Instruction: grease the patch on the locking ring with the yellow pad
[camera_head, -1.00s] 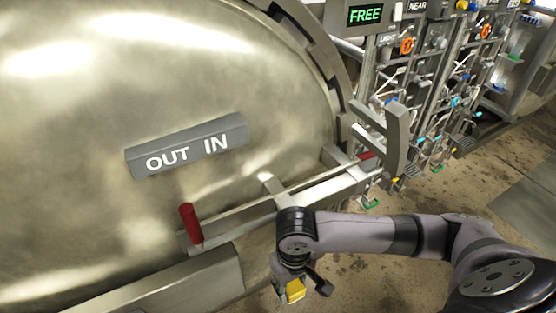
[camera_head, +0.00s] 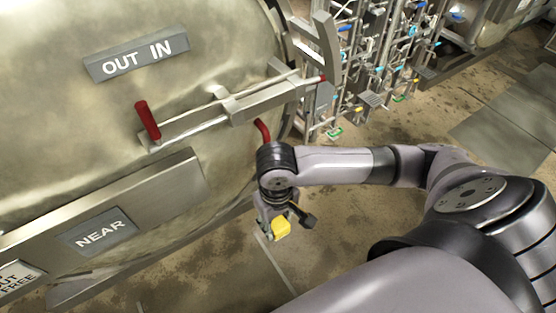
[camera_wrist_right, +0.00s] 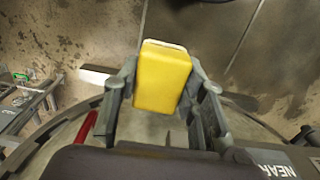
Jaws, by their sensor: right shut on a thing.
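My right gripper (camera_head: 276,222) is shut on the yellow pad (camera_head: 282,228). It holds the pad in the air in front of the vessel, over the floor. In the right wrist view the yellow pad (camera_wrist_right: 162,78) sits between the two fingers of the gripper (camera_wrist_right: 163,88), with a pale strip along its top edge. The locking ring (camera_head: 288,45) is the toothed metal rim at the right of the round door, partly behind a bracket. I cannot make out a patch on it. My left gripper is not in view.
A red-handled bar (camera_head: 148,120) juts from the vessel door below the OUT IN plate (camera_head: 137,56). A red lever (camera_head: 263,131) is close above my right wrist. A NEAR panel (camera_head: 100,232) is at lower left. Pipework (camera_head: 375,62) stands behind. Floor (camera_head: 350,210) is open beyond my arm.

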